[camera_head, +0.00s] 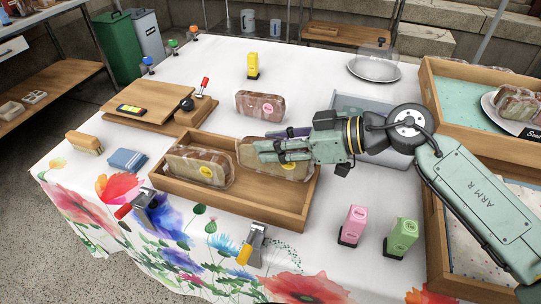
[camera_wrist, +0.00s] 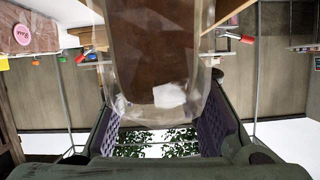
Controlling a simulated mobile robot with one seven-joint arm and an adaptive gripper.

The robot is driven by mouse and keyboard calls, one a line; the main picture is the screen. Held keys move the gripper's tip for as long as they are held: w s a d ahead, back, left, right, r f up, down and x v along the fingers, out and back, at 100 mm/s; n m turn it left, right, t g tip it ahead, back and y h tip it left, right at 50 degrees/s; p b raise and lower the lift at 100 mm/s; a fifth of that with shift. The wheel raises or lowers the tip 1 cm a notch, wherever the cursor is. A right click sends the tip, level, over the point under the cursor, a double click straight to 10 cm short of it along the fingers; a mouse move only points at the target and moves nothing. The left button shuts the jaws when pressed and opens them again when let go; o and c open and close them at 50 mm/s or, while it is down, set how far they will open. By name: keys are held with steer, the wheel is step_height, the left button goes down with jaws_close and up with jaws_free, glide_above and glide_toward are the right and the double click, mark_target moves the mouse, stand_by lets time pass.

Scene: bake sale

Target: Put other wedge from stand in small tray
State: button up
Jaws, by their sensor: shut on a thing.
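My gripper (camera_head: 270,147) is shut on a brown wedge in clear wrap with a yellow sticker (camera_head: 288,170). Its fingers cover part of the wedge's top. The wedge is over the right half of the small wooden tray (camera_head: 225,203); whether it touches the tray floor cannot be told. Another wrapped wedge (camera_head: 198,167) with a yellow sticker lies in the tray's left half. In the wrist view, the held wedge (camera_wrist: 155,45) fills the middle between the two fingers (camera_wrist: 160,125). A plate at the right (camera_head: 490,104) holds wrapped pieces behind a dark sign.
A wrapped loaf with a pink sticker (camera_head: 260,105) lies behind the tray. A grey bin (camera_head: 368,105) is behind my gripper. Wooden crates (camera_head: 436,100) line the right edge. Wooden boards (camera_head: 150,106) lie left.

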steer(key=shift+f, duration=2.15)
steer(key=o, duration=0.7)
steer(key=shift+r, duration=0.1)
steer(key=b+v, duration=0.1)
steer(key=v, duration=1.1)
steer(key=shift+w+r+b, duration=0.1)
steer(key=shift+b, duration=0.2)
